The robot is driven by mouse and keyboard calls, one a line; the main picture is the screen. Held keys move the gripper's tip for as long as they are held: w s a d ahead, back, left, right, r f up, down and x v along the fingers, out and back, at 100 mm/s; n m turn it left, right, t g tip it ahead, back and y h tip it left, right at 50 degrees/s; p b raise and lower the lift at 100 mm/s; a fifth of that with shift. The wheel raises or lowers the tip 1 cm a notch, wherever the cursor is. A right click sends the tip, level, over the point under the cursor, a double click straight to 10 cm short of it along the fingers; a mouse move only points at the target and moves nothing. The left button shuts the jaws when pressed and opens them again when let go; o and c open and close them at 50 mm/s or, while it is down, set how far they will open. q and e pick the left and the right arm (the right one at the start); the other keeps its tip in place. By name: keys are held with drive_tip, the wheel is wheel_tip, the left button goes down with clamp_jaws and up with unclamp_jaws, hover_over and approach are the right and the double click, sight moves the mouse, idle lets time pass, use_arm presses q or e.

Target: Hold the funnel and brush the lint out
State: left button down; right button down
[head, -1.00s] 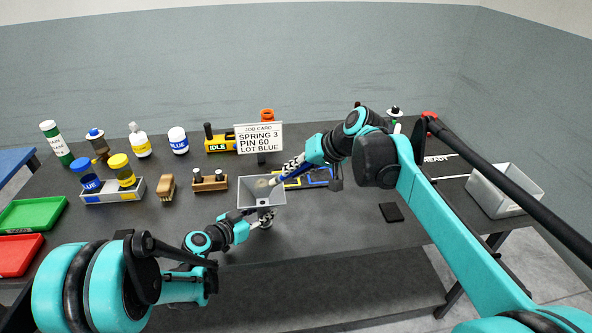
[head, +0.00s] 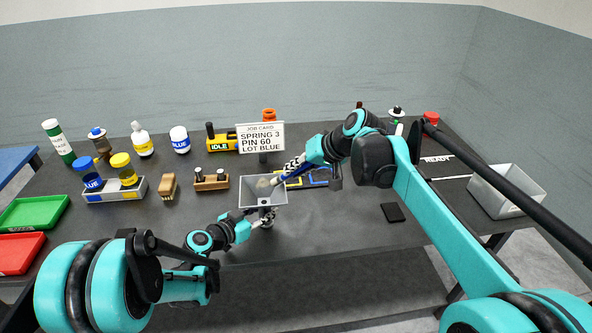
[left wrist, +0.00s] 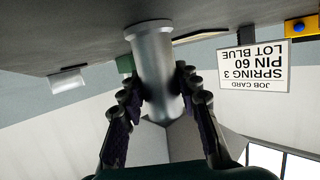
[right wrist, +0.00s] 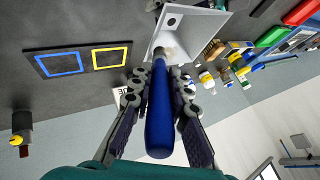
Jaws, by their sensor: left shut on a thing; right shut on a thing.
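The funnel (head: 246,203) is a light grey, square, open-topped hopper standing above the middle of the bench. In the left wrist view its round metal stem (left wrist: 153,55) is between the fingers of my left gripper (left wrist: 160,82), which is shut on it. That gripper (head: 264,217) is just below the hopper in the head view. My right gripper (head: 294,167) is shut on a brush with a blue handle (right wrist: 160,125). The brush slants down into the funnel (right wrist: 205,27). Pale lint (right wrist: 174,50) shows inside at the brush's tip; the bristles are hard to make out.
A job card (head: 260,138) stands behind the funnel. Yellow and blue outlined squares (right wrist: 85,61) lie close by. A wooden brush (head: 168,186), a block with pegs (head: 210,182) and bottles are at left. A grey bin (head: 507,190) is at right.

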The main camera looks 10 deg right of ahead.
drive_tip(key=shift+w+f, duration=0.35)
drive_tip(key=shift+w, duration=0.1)
drive_tip(key=shift+a, duration=1.35)
drive_tip(key=shift+d, duration=1.4)
drive_tip(key=shift+s+r, duration=0.1)
drive_tip(key=shift+s+a+r, duration=0.1)
drive_tip(key=shift+s+r, duration=0.85)
drive_tip(key=shift+s, duration=0.2)
drive_tip(key=shift+s+r, duration=0.9)
drive_tip(key=shift+s, duration=0.25)
